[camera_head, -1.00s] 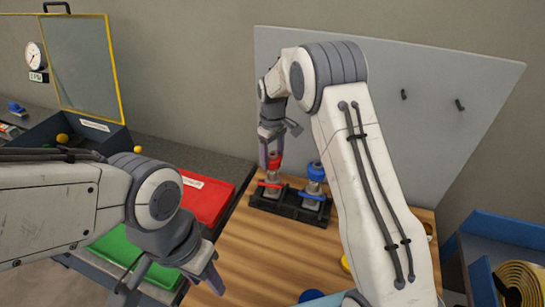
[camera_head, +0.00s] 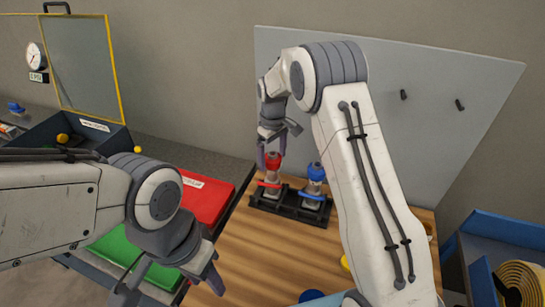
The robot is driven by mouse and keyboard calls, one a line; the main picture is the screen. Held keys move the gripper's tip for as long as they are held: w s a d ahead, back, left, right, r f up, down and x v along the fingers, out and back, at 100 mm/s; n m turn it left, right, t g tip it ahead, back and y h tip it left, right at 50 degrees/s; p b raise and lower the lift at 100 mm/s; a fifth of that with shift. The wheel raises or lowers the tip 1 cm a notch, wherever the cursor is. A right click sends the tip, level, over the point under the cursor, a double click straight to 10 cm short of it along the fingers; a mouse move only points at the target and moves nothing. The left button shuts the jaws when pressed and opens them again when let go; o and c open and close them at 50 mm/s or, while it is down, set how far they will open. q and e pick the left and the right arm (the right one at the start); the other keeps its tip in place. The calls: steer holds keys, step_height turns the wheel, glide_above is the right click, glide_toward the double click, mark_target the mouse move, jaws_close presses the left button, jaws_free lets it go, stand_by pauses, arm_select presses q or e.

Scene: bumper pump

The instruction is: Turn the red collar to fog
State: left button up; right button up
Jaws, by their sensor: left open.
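The bottle with the red collar (camera_head: 272,162) stands upright in a black rack (camera_head: 300,210) on the wooden table. A matching bottle with a blue collar (camera_head: 315,171) stands to its right. My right gripper (camera_head: 272,152) points down at the top of the red collar, with its fingers around or just beside it. I cannot tell whether they press on it. Any setting marks on the collar are too small to read. My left gripper (camera_head: 168,284) is open and empty, low at the left, away from the rack.
A red tray (camera_head: 205,203) and a green tray (camera_head: 120,250) lie left of the table. A dark bin (camera_head: 60,130) with yellow balls stands behind them. A grey board (camera_head: 420,110) rises behind the rack. A blue bin (camera_head: 500,232) holds a yellow roll (camera_head: 522,285).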

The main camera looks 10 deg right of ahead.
steer(key=shift+r, duration=0.35)
step_height(320, 180, up, 9)
steer(key=b, duration=0.2)
steer(key=shift+f+b, duration=0.15)
steer(key=shift+b, duration=0.15)
steer(key=shift+r, duration=0.55)
